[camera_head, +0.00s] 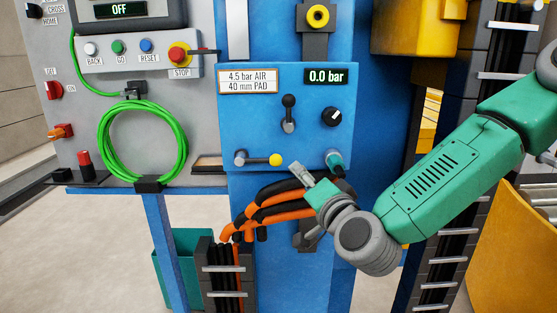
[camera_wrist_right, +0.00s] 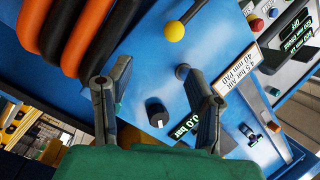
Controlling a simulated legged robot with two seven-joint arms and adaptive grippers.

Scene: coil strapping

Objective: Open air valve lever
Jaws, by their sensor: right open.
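The blue valve panel (camera_head: 255,120) carries two levers. One has a yellow ball (camera_head: 276,160) and lies sideways, its arm running left to a grey pivot. The other, a black-ball lever (camera_head: 289,101), stands upright above it. In the right wrist view the yellow ball (camera_wrist_right: 174,31) sits beyond the fingertips, untouched. My right gripper (camera_head: 308,174) is in front of the panel, below and right of the yellow ball. In the wrist view my right gripper (camera_wrist_right: 150,82) has its fingers spread with nothing between them. My left gripper is not in view.
A gauge display (camera_head: 325,77) reads 0.0 bar above a black knob (camera_head: 331,117). Orange and black hoses (camera_head: 270,205) run just below the panel, close to my right gripper. A green hose coil (camera_head: 143,143) hangs at left. A red and yellow stop button (camera_head: 179,54) is upper left.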

